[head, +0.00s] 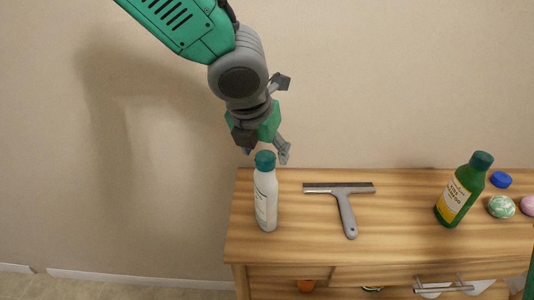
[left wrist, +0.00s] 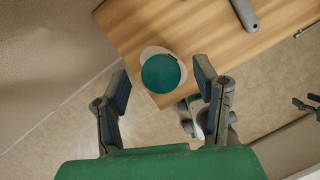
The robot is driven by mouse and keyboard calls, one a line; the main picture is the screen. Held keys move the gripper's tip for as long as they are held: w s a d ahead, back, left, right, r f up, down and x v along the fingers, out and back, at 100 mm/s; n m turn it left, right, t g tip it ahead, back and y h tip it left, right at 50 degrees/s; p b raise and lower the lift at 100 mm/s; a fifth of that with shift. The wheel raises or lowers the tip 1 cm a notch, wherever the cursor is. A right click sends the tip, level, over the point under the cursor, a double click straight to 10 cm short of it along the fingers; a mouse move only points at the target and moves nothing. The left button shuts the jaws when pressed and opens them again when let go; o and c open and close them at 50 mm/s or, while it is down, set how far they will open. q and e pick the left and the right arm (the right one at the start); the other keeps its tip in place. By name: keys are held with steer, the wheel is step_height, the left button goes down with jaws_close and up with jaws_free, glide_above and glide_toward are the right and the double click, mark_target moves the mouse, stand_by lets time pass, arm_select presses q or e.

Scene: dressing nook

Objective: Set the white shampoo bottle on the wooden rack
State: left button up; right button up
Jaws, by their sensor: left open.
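The white shampoo bottle (head: 266,200), with a teal cap, stands upright near the left end of a wooden top. My left gripper (head: 266,153) is open just above the cap, its fingers pointing down. In the left wrist view the round cap (left wrist: 160,73) shows from above, between the two open fingers (left wrist: 163,80), with no clear contact. I cannot make out a separate wooden rack in either view. What seems to be my right gripper (left wrist: 305,103) shows small at the right edge of the left wrist view; its jaw state is unclear.
The wooden top (head: 400,240) also holds a grey squeegee (head: 345,208), a green bottle (head: 462,192), a blue cap (head: 501,180), a green-white ball (head: 501,207) and a pink object (head: 528,205). A drawer handle (head: 445,289) shows below. The wall is close behind.

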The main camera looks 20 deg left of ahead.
arm_select(q)
steer(key=p+v, duration=0.1)
steer(key=v, duration=0.9)
steer(key=shift+p, duration=0.3)
steer(key=shift+s+f, duration=0.1)
